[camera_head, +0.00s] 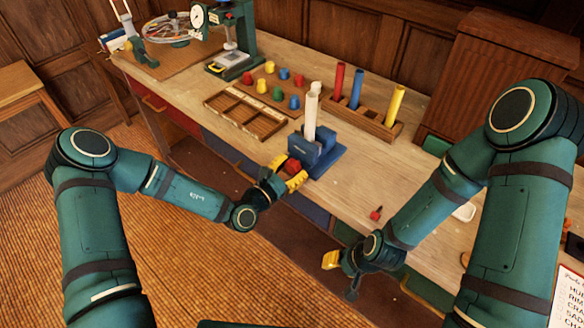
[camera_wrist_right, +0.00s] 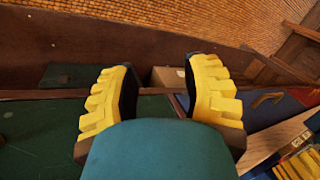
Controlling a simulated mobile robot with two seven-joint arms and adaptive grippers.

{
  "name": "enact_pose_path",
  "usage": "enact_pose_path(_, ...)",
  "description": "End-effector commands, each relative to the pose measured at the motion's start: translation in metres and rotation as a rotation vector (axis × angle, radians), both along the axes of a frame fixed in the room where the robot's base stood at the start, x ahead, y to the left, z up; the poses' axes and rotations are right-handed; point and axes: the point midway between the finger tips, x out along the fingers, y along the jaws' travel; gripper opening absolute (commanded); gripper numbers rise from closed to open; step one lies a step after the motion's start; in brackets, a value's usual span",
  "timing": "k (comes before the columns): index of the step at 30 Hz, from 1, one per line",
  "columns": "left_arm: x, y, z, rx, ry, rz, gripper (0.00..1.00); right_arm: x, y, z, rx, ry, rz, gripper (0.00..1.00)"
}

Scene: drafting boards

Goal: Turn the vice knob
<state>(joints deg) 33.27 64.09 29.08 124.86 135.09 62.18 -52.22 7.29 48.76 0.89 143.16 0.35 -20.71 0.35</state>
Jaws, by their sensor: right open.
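The blue vice (camera_head: 322,150) stands near the front edge of the workbench, with a white upright cylinder (camera_head: 310,115) at its jaws. Its red knob (camera_head: 293,166) faces the front. My left gripper (camera_head: 288,173) is at the knob, with a yellow finger on either side of it. I cannot tell whether the fingers press on the knob. My right gripper (camera_head: 340,268) is low in front of the bench, away from the vice. In the right wrist view its yellow fingers (camera_wrist_right: 160,95) are apart with nothing held between them.
A wooden divided tray (camera_head: 243,115) and several coloured knobs lie behind the vice. A rack (camera_head: 365,122) holds red, blue and yellow rods at the back right. A small red piece (camera_head: 376,213) lies on the bench near my right arm. Bare benchtop (camera_head: 385,165) lies right of the vice.

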Motion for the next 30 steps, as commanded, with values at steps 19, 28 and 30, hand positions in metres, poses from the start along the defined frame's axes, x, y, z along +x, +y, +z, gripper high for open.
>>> enact_pose_path(19,-0.001,-0.001,0.004,-0.210,0.157,0.001,0.12,0.013,-0.003,0.045,-0.007,-0.030,-0.024,0.47)
enact_pose_path(28,-0.002,-0.002,0.002,-0.381,0.281,0.001,0.12,0.012,-0.004,0.073,0.000,-0.030,-0.021,0.47)
enact_pose_path(30,-0.002,-0.002,0.001,-0.412,0.304,0.001,0.12,0.012,-0.004,0.077,0.001,-0.030,-0.021,0.47)
